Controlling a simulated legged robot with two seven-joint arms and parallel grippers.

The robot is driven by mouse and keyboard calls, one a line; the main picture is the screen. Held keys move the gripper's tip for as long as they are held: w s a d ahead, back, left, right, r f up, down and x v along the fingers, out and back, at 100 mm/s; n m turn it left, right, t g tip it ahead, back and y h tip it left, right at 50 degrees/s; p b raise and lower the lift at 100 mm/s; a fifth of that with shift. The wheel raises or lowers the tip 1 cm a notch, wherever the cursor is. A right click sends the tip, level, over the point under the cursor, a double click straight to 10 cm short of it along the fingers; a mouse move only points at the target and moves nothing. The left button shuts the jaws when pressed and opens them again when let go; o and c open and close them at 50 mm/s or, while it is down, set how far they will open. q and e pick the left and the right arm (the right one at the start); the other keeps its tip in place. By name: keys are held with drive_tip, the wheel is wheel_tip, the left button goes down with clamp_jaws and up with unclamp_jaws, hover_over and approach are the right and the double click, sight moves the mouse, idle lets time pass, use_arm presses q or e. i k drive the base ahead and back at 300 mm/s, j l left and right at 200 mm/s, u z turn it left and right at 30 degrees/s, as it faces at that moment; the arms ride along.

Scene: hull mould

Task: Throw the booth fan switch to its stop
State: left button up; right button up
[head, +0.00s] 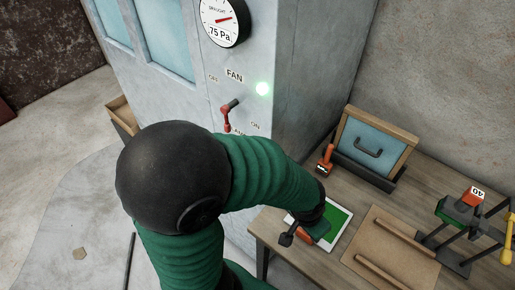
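The booth fan switch (227,117) is a red lever with a dark grip on the pale booth wall. Its grip points up and to the right. The FAN label is above it, a small OFF label is to its upper left and an ON label to its lower right. My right gripper is out of view.
A draught gauge (223,20) reads 75 Pa above the switch. On the wooden bench (290,265) are a green-screened tablet (338,219), an orange-handled tool (325,160), a blue framed panel (372,145), a brown board (388,250) and a dark stand (455,240). My elbow covers the booth wall's lower part.

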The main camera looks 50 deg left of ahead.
sight(224, 108)
drive_tip(key=u, duration=0.5)
drive_tip(key=j+u, duration=0.1)
drive_tip(key=u, duration=0.85)
drive_tip(key=i+u, duration=0.1)
drive_tip(key=u, duration=0.4)
